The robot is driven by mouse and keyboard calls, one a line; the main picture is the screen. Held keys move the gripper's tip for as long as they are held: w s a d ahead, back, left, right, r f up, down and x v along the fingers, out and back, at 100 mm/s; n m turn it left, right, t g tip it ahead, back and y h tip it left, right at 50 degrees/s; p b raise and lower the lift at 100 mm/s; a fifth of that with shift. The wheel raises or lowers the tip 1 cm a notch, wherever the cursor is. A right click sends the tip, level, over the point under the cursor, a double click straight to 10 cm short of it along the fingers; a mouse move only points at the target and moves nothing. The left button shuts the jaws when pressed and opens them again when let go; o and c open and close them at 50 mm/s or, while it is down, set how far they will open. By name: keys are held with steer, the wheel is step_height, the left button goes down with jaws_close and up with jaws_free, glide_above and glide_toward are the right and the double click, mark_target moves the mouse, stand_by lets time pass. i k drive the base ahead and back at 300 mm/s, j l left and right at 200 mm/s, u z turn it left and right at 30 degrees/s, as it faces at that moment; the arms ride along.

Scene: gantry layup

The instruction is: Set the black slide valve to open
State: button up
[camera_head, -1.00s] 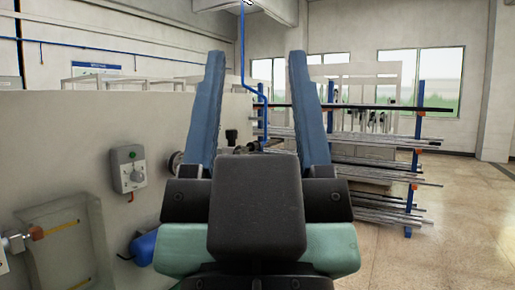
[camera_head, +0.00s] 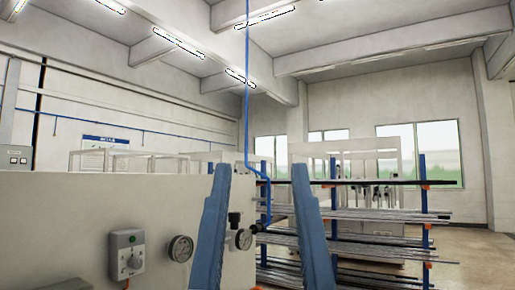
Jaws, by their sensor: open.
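My gripper (camera_head: 260,170) is open, its two blue fingers pointing up and forward in the lower middle of the view. A small black fitting (camera_head: 235,219), which looks like the slide valve, shows in the gap between the fingers, at the end of the blue air line. A dark round part (camera_head: 244,239) sits just below it. The valve is beyond the fingers and nothing is held. The left finger stands close to the valve in the picture. The valve is too small to tell its slide position.
A pale panel (camera_head: 60,215) fills the left, carrying a grey control box (camera_head: 127,256) with a knob and a round gauge (camera_head: 181,248). The blue air line (camera_head: 247,110) drops from the ceiling. A rack of long bars (camera_head: 370,217) stands at the right behind the fingers.

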mark_target(259, 227)
steer(key=i+l, duration=0.25)
steer(key=i, duration=0.25)
steer(key=i+l+u, duration=0.1)
steer(key=i+l, duration=0.15)
steer(key=i, duration=0.3)
steer(key=i+l, duration=0.25)
steer(key=i, duration=0.25)
steer(key=i+l+u, duration=0.1)
steer(key=i+l, duration=0.2)
steer(key=i, duration=0.2)
steer(key=i+l, duration=0.3)
steer(key=i, duration=0.2)
steer(key=u, duration=0.05)
